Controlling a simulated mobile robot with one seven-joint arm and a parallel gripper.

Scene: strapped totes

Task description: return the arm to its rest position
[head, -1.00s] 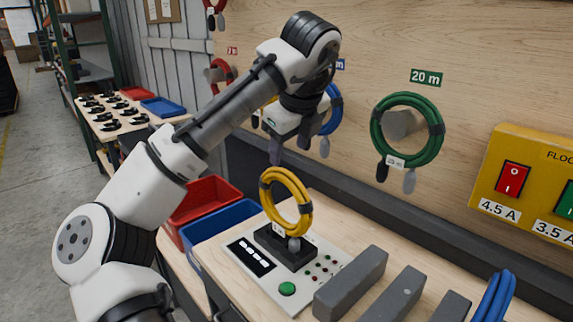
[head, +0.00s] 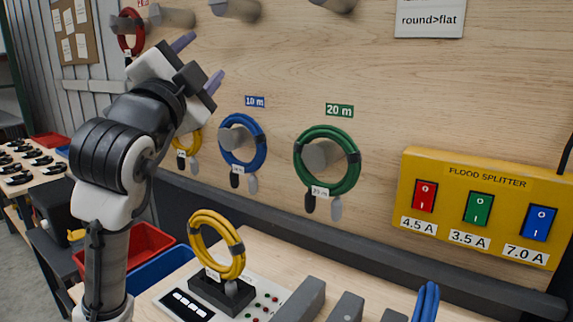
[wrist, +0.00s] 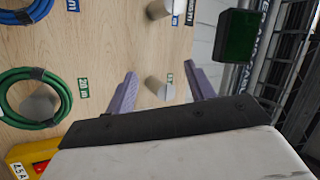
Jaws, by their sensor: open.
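My gripper (head: 197,60) is raised in front of the wooden wall at the upper left of the head view, with its fingers pointing up and to the right. In the wrist view my gripper (wrist: 160,92) has its two purple-grey fingers spread wide, with nothing between them. The arm is bent, with the elbow high on the left of the head view. A yellow coiled cable (head: 217,243) stands upright in a dark holder (head: 222,294) on the bench tester, well below my gripper and apart from it.
A blue coil (head: 243,145) and a green coil (head: 327,160) hang on wall pegs; the green coil also shows in the wrist view (wrist: 62,112). A yellow flood splitter box (head: 478,203) is at right. Grey blocks (head: 296,303) and red and blue bins (head: 150,240) are below.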

